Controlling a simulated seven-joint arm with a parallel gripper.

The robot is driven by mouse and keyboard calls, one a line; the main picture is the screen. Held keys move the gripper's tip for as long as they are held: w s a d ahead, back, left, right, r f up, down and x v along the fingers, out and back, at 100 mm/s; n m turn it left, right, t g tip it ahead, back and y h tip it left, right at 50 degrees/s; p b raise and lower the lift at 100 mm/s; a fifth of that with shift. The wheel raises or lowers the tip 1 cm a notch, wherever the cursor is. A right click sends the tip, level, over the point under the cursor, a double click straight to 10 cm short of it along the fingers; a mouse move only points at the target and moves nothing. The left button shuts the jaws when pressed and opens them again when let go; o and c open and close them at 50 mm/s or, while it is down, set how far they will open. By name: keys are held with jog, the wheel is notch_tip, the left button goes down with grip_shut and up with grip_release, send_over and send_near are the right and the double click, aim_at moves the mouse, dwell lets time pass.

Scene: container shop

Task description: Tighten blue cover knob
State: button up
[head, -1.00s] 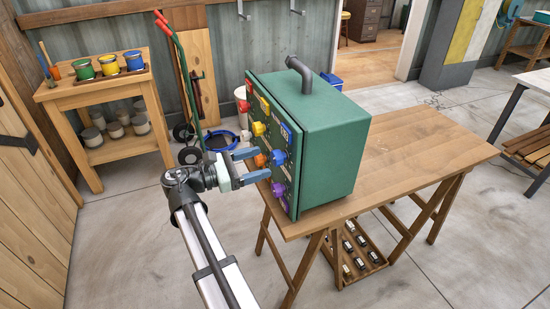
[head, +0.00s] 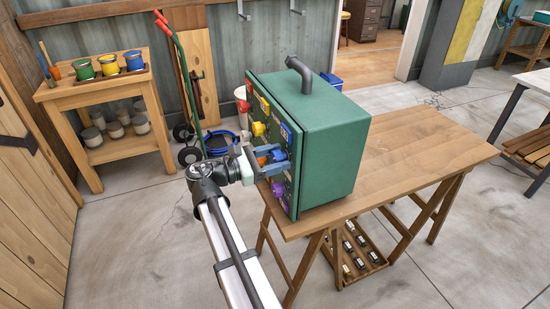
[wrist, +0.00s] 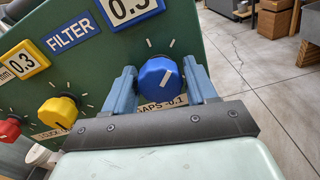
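The blue cover knob (wrist: 162,80) is on the front panel of a green box (head: 335,145), with a white pointer line tilted up to the right. My gripper (wrist: 163,88) faces the panel, with one finger on each side of the knob. The fingers stand wide apart; I cannot tell for sure whether either touches the knob. In the head view the blue knob (head: 278,155) shows between the fingers, partly hidden by them. A blue 0.3 plate (wrist: 133,8) sits above the knob; the label below it is partly covered by my gripper.
Yellow (wrist: 57,112) and red (wrist: 9,129) knobs sit left of the blue one in the wrist view. An orange knob (head: 262,161) and a purple knob (head: 278,190) are close to my gripper. The box stands on a wooden table (head: 420,150), clear to the right.

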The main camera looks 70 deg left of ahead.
jog(key=c, duration=0.7)
jog(key=m, duration=0.4)
jog(key=shift+m, duration=2.4)
jog(key=o, duration=1)
